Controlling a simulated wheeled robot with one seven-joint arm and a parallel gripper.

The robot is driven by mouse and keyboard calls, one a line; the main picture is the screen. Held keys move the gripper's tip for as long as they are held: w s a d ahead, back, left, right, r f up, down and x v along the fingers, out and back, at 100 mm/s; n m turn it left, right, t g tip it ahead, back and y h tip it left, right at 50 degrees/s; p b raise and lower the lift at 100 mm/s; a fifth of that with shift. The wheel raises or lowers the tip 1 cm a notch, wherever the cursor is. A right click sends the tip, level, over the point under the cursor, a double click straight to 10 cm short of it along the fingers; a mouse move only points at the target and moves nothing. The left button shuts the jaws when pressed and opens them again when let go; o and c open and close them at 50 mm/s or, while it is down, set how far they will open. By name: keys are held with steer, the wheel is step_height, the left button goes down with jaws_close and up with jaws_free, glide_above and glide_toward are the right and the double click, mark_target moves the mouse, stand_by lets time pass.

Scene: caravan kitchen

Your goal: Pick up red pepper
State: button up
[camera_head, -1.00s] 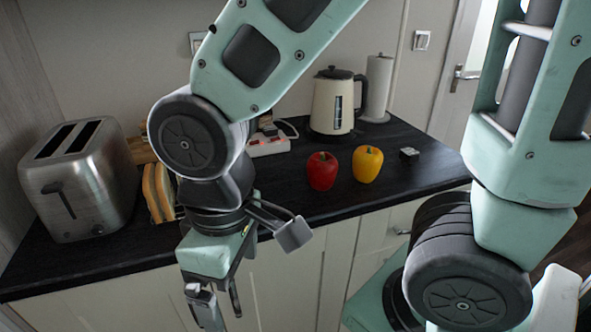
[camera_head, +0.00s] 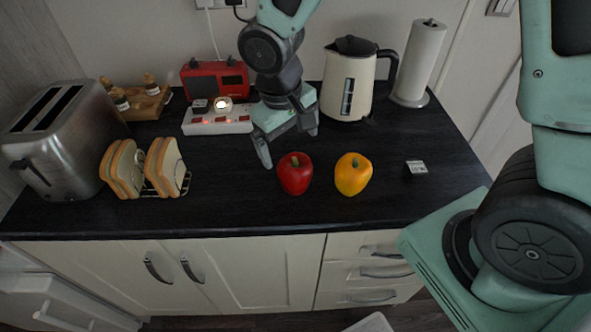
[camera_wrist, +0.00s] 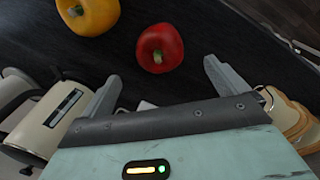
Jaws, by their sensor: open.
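The red pepper (camera_head: 295,174) stands upright on the black counter, left of the yellow pepper (camera_head: 353,174). In the wrist view the red pepper (camera_wrist: 160,48) lies beyond the gap between my fingers, stem facing the camera. The yellow pepper (camera_wrist: 88,14) is partly cut off at the top edge there. My gripper (camera_head: 288,150) is over the counter just behind and above the red pepper, its fingers apart and empty. Both fingers of my gripper (camera_wrist: 163,82) show in the wrist view, spread wide, not touching the pepper.
A kettle (camera_head: 349,85) stands behind the peppers at the right, and a power strip (camera_head: 217,120) is behind at the left. A toast rack with bread (camera_head: 165,168) and a toaster (camera_head: 62,138) are left. The counter's front strip is clear.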

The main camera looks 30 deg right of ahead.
mark_target(293, 159)
steer(key=shift+w+d+f+p, duration=0.1)
steer(key=shift+d+f+p, duration=0.15)
steer(key=shift+f, duration=1.15)
steer(key=shift+s+d+f+p, duration=0.1)
steer(key=shift+f+p, duration=0.15)
steer(key=shift+f, duration=1.1)
steer(key=shift+w+d+f+p, duration=0.1)
steer(key=shift+d+f+p, duration=0.15)
steer(key=shift+f, duration=1.15)
steer(key=c, duration=1.1)
